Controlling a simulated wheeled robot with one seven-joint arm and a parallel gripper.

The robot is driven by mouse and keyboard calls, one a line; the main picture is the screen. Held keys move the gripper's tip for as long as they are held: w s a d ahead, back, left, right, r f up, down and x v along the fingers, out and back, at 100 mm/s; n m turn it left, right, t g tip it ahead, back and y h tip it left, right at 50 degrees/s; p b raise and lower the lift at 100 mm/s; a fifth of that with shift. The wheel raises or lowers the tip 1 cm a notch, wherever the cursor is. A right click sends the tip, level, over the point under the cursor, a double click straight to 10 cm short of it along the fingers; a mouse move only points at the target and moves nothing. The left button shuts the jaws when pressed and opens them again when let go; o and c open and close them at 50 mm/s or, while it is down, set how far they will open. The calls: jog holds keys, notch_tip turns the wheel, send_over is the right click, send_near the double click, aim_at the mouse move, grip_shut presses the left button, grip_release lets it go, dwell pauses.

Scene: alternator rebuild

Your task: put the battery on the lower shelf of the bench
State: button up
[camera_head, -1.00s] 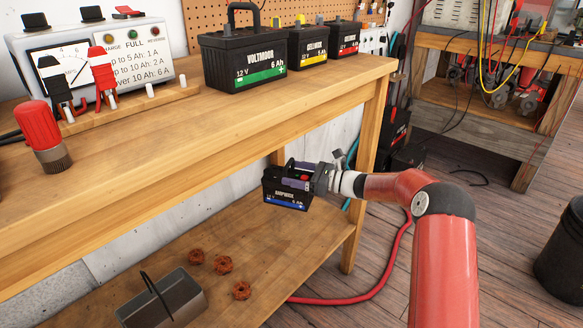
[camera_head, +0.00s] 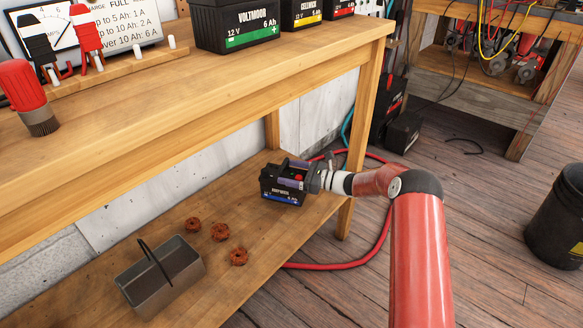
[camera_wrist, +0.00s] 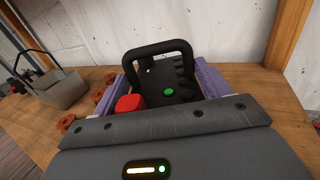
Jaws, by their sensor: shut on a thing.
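A small black battery (camera_head: 283,190) with a blue stripe is at the right part of the lower shelf (camera_head: 262,228) of the wooden bench. My gripper (camera_head: 294,178) is shut on it from the right side. The battery is upright and low over the shelf boards; I cannot tell whether its base touches them. In the wrist view, the battery's black handle (camera_wrist: 157,50), a red terminal cap (camera_wrist: 128,103) and a green dot show between purple finger pads. The battery's lower part is hidden there.
On the lower shelf, several rusty round parts (camera_head: 220,232) and a grey metal tote (camera_head: 160,275) lie left of the battery. The bench leg (camera_head: 362,125) stands close on the right. Larger batteries (camera_head: 235,27), a charger and a red-capped tool stand on the top.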

jog(key=shift+f, duration=0.7)
jog(key=shift+f, duration=0.1)
jog(key=o, duration=2)
jog(key=shift+f, duration=0.3)
jog(key=shift+o, duration=0.2)
jog(key=shift+r, duration=0.1)
